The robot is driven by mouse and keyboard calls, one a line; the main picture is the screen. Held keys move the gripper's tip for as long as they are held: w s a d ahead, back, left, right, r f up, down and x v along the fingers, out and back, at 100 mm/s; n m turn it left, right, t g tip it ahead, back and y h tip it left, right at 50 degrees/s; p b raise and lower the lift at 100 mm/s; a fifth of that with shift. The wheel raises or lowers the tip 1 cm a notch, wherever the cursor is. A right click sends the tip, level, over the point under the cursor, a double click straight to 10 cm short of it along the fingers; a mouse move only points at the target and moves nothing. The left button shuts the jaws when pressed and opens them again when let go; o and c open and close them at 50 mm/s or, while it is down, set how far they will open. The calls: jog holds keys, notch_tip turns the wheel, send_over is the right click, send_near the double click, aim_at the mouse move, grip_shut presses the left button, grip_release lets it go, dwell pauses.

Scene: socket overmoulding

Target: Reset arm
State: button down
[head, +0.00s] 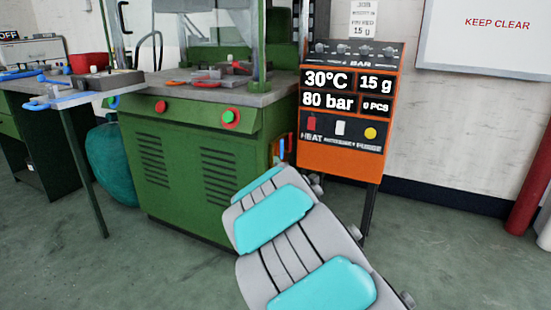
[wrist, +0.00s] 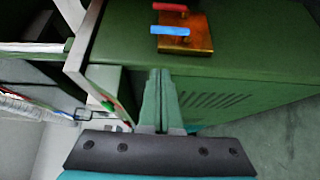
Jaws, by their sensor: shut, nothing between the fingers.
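My arm (head: 290,255), grey with turquoise pads, reaches from the bottom of the head view toward the right side of the green machine (head: 190,170). My gripper is hidden behind the arm there. In the wrist view my gripper (wrist: 159,73) shows with its two green fingers together and nothing between them. The fingers point at the green machine wall (wrist: 250,45), below a copper-coloured plate (wrist: 200,34) with a red handle (wrist: 170,7) and a blue handle (wrist: 170,31). I cannot tell whether the fingertips touch the wall.
An orange control panel (head: 340,165) reading 30°C, 80 bar, 15 g and 0 PCS stands right of the arm. A grey side table (head: 75,90) with tools is at left, a teal sack (head: 110,165) beneath it. The floor (head: 450,270) at right is clear.

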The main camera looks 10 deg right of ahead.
jog(key=s+d+f+m+g+h+p, duration=0.1)
jog(key=s+d+m+g, duration=0.25)
jog(key=s, duration=0.45)
jog(key=s+d+f+m+g+h+p, duration=0.1)
jog(key=s+d+m+g+p, duration=0.2)
jog(key=s, duration=0.4)
jog(key=s+d+f+m+g+h, duration=0.1)
jog(key=s+m+g, duration=0.2)
jog(key=s+m, duration=0.35)
jog(key=s+a+m+g+y+p, duration=0.1)
jog(key=s+a+g, duration=0.1)
jog(key=s, duration=1)
jog(key=s+a+m+g+y+p, duration=0.1)
jog(key=s+a+m+g, duration=0.1)
jog(key=s, duration=1)
jog(key=s+a+m+g+y+p, duration=0.1)
jog(key=s+g, duration=0.5)
jog(key=s, duration=0.6)
jog(key=shift+s+a+y+p, duration=0.35)
jog(key=shift+a+p, duration=0.15)
jog(key=shift+a, duration=0.65)
